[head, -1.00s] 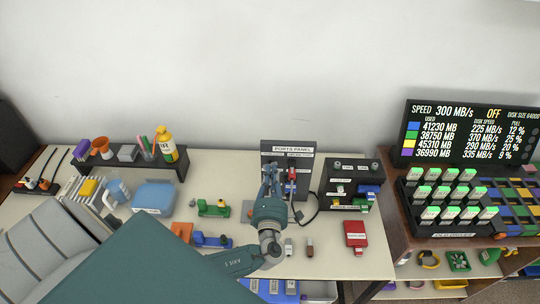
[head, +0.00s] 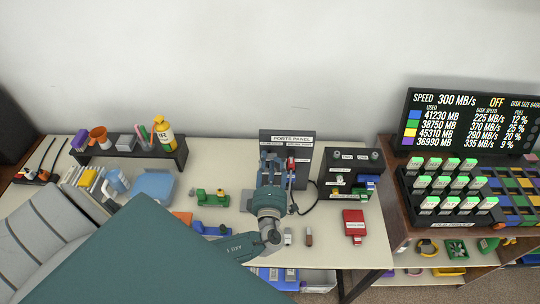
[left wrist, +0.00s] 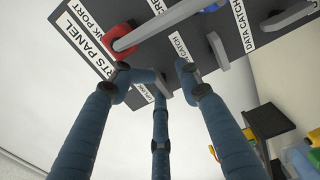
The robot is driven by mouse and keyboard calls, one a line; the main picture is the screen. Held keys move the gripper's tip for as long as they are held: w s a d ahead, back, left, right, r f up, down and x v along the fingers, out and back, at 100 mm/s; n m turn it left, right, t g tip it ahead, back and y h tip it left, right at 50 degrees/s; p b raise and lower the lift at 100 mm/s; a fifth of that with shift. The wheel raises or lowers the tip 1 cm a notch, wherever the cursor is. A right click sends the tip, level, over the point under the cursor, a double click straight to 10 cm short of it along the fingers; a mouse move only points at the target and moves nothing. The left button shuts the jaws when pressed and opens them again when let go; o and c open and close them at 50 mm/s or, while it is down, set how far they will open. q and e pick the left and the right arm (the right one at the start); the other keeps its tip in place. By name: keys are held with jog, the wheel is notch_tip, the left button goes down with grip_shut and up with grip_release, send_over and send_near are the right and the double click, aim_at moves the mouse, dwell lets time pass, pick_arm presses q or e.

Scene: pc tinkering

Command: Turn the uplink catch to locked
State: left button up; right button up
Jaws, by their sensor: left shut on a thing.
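The ports panel (head: 302,138) stands upright at the back of the workbench; it also fills the top of the left wrist view (left wrist: 135,52). My left gripper (head: 270,162) is in front of the panel's left part and hides much of it. In the left wrist view my left gripper (left wrist: 158,78) has its fingers closed around a small grey lever (left wrist: 163,90), which appears to be the uplink catch. A partly hidden label lies beside it. The lever's exact angle is hard to tell. My right gripper is not in view.
A red plug (left wrist: 118,40) with a grey cable sits in the panel close to the fingers. Other grey levers (left wrist: 217,50) are beside it. A black switch box (head: 341,158) stands right of the panel. A red box (head: 354,221) lies in front.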

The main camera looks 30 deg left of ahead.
pick_arm(q)
jog(key=shift+a+v, duration=0.15)
jog(key=shift+v, duration=1.3)
jog(key=shift+a+v, duration=0.1)
jog(key=shift+v, duration=1.3)
